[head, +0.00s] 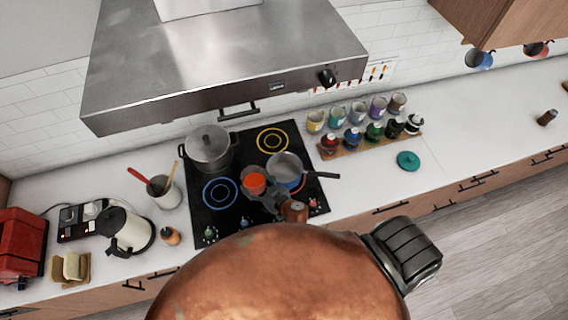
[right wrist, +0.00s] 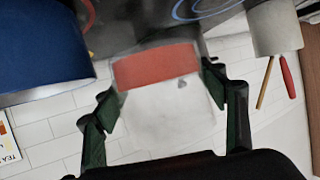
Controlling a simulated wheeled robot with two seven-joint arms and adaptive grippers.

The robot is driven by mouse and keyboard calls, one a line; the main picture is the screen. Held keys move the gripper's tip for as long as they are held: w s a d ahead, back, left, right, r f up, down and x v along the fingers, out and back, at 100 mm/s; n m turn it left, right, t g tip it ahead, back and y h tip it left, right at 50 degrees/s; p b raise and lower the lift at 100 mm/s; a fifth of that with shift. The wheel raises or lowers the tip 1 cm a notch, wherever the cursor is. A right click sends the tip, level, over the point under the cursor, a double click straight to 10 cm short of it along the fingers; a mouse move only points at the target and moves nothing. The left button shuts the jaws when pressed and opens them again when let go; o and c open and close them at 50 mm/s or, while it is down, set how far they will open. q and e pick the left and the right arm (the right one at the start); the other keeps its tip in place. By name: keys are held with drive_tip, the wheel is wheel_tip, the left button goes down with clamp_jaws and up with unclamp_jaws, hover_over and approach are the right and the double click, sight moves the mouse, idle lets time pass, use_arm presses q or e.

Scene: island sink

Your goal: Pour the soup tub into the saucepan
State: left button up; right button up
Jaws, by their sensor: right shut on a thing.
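The soup tub (head: 254,183) is pale and round, with orange-red soup showing in its open top in the head view. My right gripper (head: 266,193) is shut on it, just left of the saucepan. In the right wrist view the tub (right wrist: 165,110) sits between the two dark green fingers (right wrist: 168,105), with a red band across it. The saucepan (head: 286,163) stands on the right part of the hob, blue outside and grey inside, its dark handle pointing right. Its blue side (right wrist: 40,45) fills the left of the right wrist view. My left gripper is not in view.
A lidded grey pot (head: 208,146) stands at the back left of the black hob (head: 232,205). The range hood (head: 215,70) hangs above. Several jars stand on a wooden rack (head: 372,138) to the right. A teal lid (head: 408,160) lies on clear counter.

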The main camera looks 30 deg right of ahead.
sight(258, 167)
drive_tip(key=shift+d+r+m+y, duration=0.45)
drive_tip(key=shift+d+m+y, duration=0.05)
drive_tip(key=shift+m, duration=0.1)
drive_tip(key=d+r+m+y, duration=0.2)
drive_tip(key=d+m, duration=0.1)
drive_tip(key=shift+w+d+r+m+t, duration=0.2)
drive_tip(key=shift+r+m+t, duration=0.1)
drive_tip(key=shift+r+t, duration=0.1)
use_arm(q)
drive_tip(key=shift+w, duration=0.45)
use_arm(e)
drive_tip(key=shift+d+r+m+y, duration=0.3)
drive_tip(key=shift+r+m+y, duration=0.3)
drive_tip(key=shift+m, duration=0.1)
drive_tip(key=shift+f+m+t, duration=0.1)
drive_tip(key=shift+m+t, duration=0.2)
drive_tip(key=shift+m, duration=0.1)
use_arm(q)
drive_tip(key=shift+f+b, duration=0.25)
drive_tip(key=shift+b, duration=0.05)
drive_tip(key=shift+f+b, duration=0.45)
drive_tip(key=shift+b, duration=0.05)
use_arm(e)
drive_tip(key=shift+f+m+y, duration=0.15)
drive_tip(key=shift+m+y, duration=0.15)
